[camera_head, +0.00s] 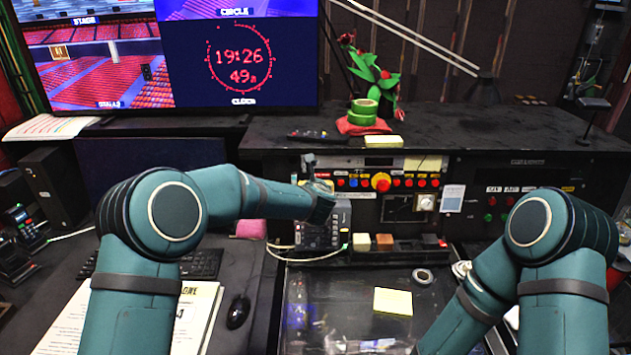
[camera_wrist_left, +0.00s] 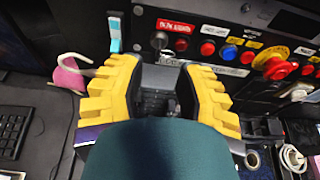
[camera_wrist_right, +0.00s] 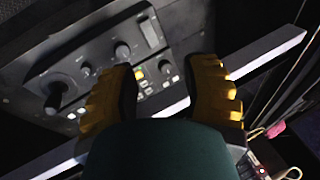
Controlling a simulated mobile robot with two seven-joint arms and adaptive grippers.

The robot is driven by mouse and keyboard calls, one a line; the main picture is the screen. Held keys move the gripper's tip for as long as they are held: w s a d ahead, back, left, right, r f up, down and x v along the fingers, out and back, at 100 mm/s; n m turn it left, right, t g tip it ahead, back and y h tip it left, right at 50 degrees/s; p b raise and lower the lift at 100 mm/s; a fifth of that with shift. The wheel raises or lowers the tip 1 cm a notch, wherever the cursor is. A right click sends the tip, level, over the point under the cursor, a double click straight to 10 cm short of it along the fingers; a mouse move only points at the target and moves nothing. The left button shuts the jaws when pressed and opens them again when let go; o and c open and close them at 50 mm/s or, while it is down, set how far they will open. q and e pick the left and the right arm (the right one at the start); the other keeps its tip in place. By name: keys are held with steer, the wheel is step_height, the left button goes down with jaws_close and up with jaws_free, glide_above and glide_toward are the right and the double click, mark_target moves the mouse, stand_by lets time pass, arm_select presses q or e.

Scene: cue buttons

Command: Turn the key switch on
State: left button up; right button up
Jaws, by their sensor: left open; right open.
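My right gripper (camera_wrist_right: 168,78) is open and empty, before a grey control panel (camera_wrist_right: 95,70).
Right of the dark switch are a red button (camera_wrist_left: 207,48), a blue button (camera_wrist_left: 228,52) and a red emergency stop (camera_wrist_left: 275,68) on yellow. A pale toggle (camera_wrist_left: 115,33) is to the left. A yellow note (camera_head: 393,302) lies on the desk. A white bar (camera_wrist_right: 265,55) crosses the right wrist view.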

arm_select(q)
steer(key=p+x, duration=0.1)
steer(key=x, duration=0.5)
steer(key=shift+w+f, duration=0.1)
steer(key=shift+w, duration=0.15)
jaws_close()
